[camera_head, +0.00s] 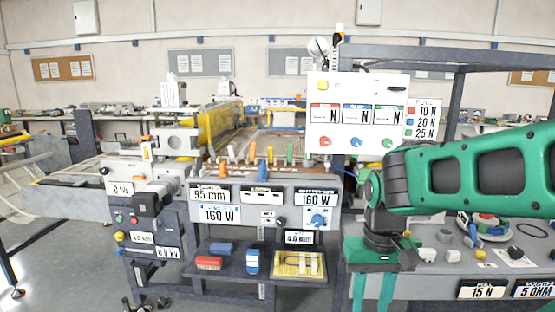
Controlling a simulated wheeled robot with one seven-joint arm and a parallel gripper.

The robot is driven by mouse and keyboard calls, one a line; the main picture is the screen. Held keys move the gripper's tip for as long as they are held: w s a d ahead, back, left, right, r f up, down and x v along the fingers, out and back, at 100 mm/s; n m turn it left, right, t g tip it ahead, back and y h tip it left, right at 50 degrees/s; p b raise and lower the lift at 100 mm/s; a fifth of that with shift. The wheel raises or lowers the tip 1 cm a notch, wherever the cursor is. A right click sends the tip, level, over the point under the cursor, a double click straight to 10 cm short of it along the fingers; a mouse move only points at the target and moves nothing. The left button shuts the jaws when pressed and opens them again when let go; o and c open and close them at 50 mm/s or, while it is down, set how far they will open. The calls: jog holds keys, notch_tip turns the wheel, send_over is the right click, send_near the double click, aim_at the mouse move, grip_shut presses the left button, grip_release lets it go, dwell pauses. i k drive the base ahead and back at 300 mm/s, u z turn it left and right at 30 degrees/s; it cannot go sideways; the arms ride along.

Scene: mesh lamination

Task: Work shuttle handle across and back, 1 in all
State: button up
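The machine (215,160) stands left of centre, with a row of small upright handles along its front edge. They include an orange one (230,153), a green one (289,154) and a blue one (262,170). I cannot tell for sure which one is the shuttle handle. My gripper (373,288) hangs pointing down at the lower right, in front of the side bench. Its two green fingers are apart with nothing visible between them. Their tips reach the bottom edge of the picture. It is well right of the handles and touches none of them.
The side bench (430,265) carries several small parts.

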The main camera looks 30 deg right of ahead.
aim_at(262, 176)
jog(key=z, duration=0.05)
jog(key=i, duration=1)
jog(key=u, duration=0.05)
